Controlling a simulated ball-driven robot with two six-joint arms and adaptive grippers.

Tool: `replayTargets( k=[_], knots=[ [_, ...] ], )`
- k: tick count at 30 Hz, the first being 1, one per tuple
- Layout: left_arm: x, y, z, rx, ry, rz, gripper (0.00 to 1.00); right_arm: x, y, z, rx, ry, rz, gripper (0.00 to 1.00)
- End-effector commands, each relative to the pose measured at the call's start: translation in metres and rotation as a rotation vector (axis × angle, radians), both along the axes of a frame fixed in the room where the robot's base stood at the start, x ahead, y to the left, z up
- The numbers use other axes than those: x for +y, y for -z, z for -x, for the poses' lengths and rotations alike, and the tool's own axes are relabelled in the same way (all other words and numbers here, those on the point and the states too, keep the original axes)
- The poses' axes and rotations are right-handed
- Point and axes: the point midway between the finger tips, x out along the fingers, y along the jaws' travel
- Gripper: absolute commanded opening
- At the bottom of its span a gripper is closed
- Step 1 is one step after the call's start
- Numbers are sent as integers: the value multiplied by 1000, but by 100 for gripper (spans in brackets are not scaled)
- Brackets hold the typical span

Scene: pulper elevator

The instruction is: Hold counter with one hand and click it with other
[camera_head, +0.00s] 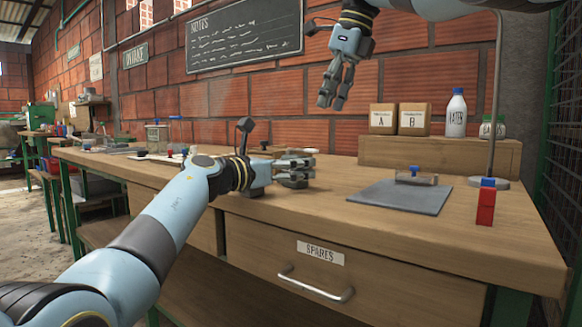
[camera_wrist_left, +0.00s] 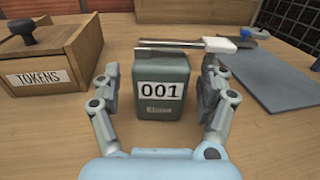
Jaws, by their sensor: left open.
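The counter (camera_wrist_left: 162,92) is a grey-green box reading 001, standing upright on the bench in the left wrist view. A metal lever with a white tip (camera_wrist_left: 220,45) lies across its top and points right. My left gripper (camera_wrist_left: 160,72) is open, with one finger on each side of the counter; small gaps show beside both fingers. In the head view my left gripper (camera_head: 295,167) is low over the bench and largely hides the counter. My right gripper (camera_head: 333,104) hangs above the bench, fingers pointing down and close together, holding nothing visible.
A wooden TOKENS box (camera_wrist_left: 52,58) stands left of the counter.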

Motion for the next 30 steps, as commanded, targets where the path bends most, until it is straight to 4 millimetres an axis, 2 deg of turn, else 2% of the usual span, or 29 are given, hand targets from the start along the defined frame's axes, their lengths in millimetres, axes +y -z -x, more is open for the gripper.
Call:
replayTargets(
  k=[5,19,28,30],
  knots=[
    [0,0,0,-1,0,1,77,0,0,0,0,0,0,38],
    [0,0,0,0,0,0,15,0,0,0,0,0,0,38],
    [0,0,0,0,0,0,14,0,0,0,0,0,0,1],
    [0,0,0,0,0,0,14,0,0,0,0,0,0,0]
  ],
)
